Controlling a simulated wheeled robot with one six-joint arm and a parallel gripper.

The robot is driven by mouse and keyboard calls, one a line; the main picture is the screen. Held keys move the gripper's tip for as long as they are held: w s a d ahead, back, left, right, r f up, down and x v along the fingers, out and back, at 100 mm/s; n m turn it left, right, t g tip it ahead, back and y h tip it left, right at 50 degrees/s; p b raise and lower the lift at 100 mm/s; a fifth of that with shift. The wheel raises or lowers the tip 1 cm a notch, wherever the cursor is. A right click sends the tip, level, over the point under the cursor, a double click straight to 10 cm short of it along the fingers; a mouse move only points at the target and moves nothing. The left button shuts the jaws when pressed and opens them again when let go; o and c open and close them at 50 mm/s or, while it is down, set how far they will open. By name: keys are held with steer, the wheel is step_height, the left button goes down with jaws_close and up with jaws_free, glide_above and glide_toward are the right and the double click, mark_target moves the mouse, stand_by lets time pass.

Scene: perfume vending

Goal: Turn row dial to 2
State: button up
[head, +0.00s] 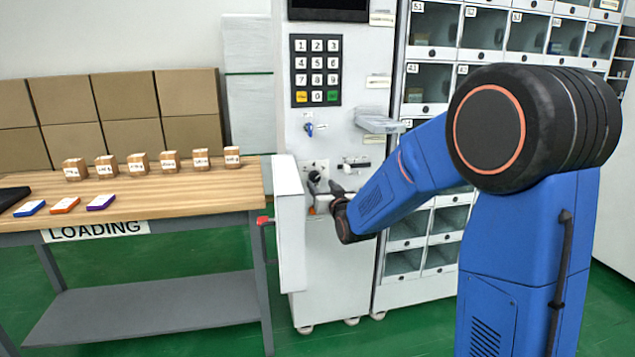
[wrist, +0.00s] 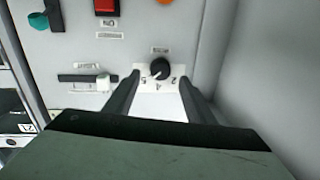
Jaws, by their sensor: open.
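The row dial is a round black knob (wrist: 160,68) on a white plate with small printed marks, on the machine's light grey front panel. Its pale pointer line appears to slant toward the lower left in the wrist view; the marks are too small to read surely. In the head view the dial (head: 314,176) shows above and left of my gripper (head: 328,197). My gripper is open and empty. In the wrist view its two dark fingers (wrist: 160,82) reach toward the panel, one on each side of the dial plate, with the knob just beyond the tips. I see no contact.
A slider with a white knob (wrist: 103,82) sits left of the dial in the wrist view, with a red button (wrist: 106,7) above. An open white door (head: 290,225) stands left of the panel. A table (head: 150,190) with boxes is farther left; glass-fronted lockers (head: 432,82) stand right.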

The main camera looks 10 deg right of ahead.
mark_target(316, 179)
steer(key=shift+w+a, duration=0.15)
steer(key=shift+w, duration=1.1)
steer(key=shift+w+a, duration=0.1)
steer(key=shift+w, duration=1.15)
steer(key=shift+c, duration=0.3)
steer(key=c, duration=1)
